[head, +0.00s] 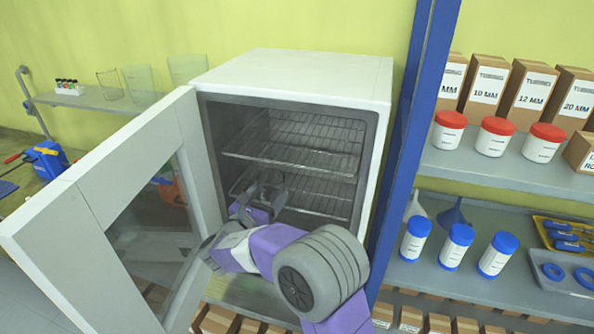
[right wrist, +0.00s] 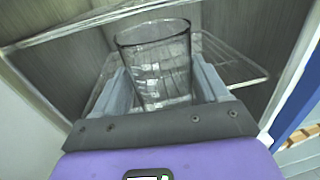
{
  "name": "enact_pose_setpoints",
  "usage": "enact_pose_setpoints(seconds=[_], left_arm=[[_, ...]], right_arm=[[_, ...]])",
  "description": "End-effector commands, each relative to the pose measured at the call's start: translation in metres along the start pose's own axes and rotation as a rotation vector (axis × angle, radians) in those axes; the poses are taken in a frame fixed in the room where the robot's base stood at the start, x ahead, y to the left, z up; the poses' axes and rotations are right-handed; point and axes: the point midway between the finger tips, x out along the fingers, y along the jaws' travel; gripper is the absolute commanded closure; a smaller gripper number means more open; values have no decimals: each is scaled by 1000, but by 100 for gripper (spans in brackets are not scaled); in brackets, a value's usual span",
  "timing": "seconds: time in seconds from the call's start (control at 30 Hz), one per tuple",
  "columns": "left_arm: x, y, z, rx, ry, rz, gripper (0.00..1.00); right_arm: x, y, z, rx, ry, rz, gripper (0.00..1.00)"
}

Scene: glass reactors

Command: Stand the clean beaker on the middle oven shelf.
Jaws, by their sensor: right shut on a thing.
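The clear glass beaker (right wrist: 155,62) with printed markings is held upright between the fingers of my right gripper (right wrist: 160,90) in the right wrist view. In the head view my right gripper (head: 263,192) reaches through the open front of the white oven (head: 290,78), and the beaker there is hard to make out. Two wire shelves show inside: an upper one (head: 300,150) and a lower one (head: 318,192). The gripper is below the front edge of the upper shelf, near the lower one's left side. Whether the beaker touches a shelf is unclear. My left gripper is out of view.
The oven door (head: 85,200) stands open to the left, close to my right arm. A blue post (head: 405,140) stands right of the oven. Other glassware (head: 138,82) stands on the left wall shelf. Jars and boxes fill the right shelves (head: 480,170).

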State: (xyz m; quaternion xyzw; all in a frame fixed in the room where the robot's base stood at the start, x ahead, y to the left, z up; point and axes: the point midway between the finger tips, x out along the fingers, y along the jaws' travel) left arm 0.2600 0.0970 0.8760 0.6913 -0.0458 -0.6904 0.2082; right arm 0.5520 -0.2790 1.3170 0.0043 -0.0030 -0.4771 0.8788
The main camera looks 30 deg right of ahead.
Motion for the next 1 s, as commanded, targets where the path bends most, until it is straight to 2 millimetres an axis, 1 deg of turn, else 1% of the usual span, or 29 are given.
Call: enact_pose_setpoints(seconds=[0.03, 0.3, 0.4, 0.5, 0.6, 0.77, 1.0], left_arm=[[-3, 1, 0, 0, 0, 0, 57], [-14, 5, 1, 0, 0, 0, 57], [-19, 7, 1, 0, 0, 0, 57], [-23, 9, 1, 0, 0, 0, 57], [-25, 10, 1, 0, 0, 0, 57], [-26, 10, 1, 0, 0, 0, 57], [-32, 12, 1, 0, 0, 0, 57]], right_arm=[[15, -2, 1, -1, -1, -7, 59], [89, -1, 1, -1, -3, -5, 59], [115, -1, 1, -1, -2, -3, 59], [136, -1, 1, 0, -3, -2, 59], [149, 0, 0, 1, -2, -1, 59], [155, 1, -3, -1, -1, 3, 59], [155, 0, -33, -4, 0, 2, 59]])
